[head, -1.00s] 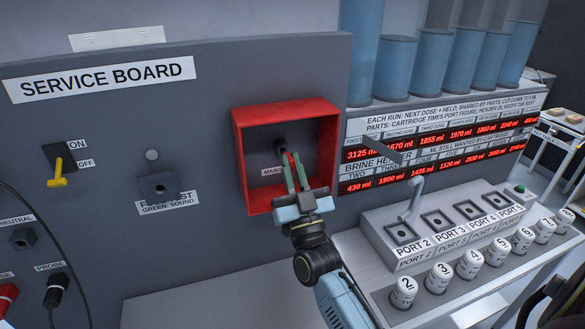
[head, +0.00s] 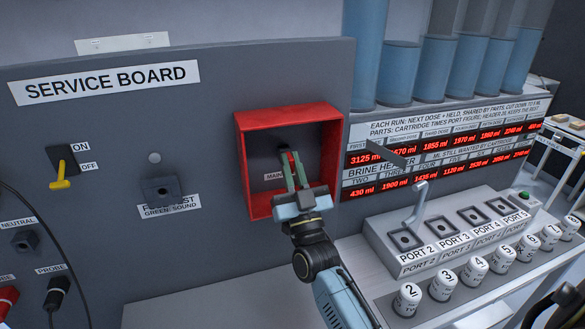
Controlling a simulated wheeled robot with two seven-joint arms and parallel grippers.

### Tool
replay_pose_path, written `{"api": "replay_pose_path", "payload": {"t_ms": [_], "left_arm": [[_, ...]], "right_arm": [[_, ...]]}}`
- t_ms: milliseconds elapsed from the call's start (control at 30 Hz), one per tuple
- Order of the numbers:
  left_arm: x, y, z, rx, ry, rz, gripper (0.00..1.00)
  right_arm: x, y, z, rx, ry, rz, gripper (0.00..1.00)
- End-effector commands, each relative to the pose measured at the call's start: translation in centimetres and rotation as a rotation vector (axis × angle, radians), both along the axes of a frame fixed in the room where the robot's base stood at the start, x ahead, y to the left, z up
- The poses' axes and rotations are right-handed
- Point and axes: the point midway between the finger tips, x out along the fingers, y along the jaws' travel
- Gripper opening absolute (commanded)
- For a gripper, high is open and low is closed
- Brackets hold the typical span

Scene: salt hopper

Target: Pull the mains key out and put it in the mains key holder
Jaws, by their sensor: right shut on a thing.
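My right gripper (head: 291,171) reaches into the red open-fronted box (head: 245,155) on the service board (head: 100,130). Its green-tipped fingers are shut on the mains key, a small thing at the dark socket in the box's back wall. The fingers hide most of the key, so I cannot tell how far it sits in the socket. A label starting "MAIN" (head: 272,177) shows left of the fingers, its rest covered. I cannot make out the mains key holder.
A yellow-handled ON/OFF switch (head: 61,175) and a fuse test block (head: 163,190) are left of the box. Right are red displays (head: 400,170), a port block with a lever (head: 416,205) and several numbered white cartridges (head: 408,299). The box's red walls surround my gripper closely.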

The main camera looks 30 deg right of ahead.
Motion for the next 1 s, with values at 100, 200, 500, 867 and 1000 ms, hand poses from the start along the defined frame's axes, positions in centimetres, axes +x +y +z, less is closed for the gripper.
{"api": "replay_pose_path", "payload": {"t_ms": [100,200,500,867,1000], "left_arm": [[0.01,0.0,-0.11,0.0,0.0,0.0,0.36],[0.0,0.0,-0.16,0.0,0.0,0.0,0.36],[0.01,0.01,-0.13,0.0,0.0,0.0,0.36],[0.01,0.01,-0.13,0.0,0.0,0.0,0.36],[0.01,0.01,-0.13,0.0,0.0,0.0,0.36]], "right_arm": [[0.26,-0.07,-0.01,0.0,0.0,0.0,0.0],[0.45,-0.12,0.0,0.0,0.0,0.0,0.0],[0.4,-0.1,0.01,0.0,0.0,0.0,0.36],[0.39,-0.09,-0.01,0.0,0.0,0.0,0.58],[0.39,-0.09,-0.01,0.0,0.0,0.0,0.58]]}}
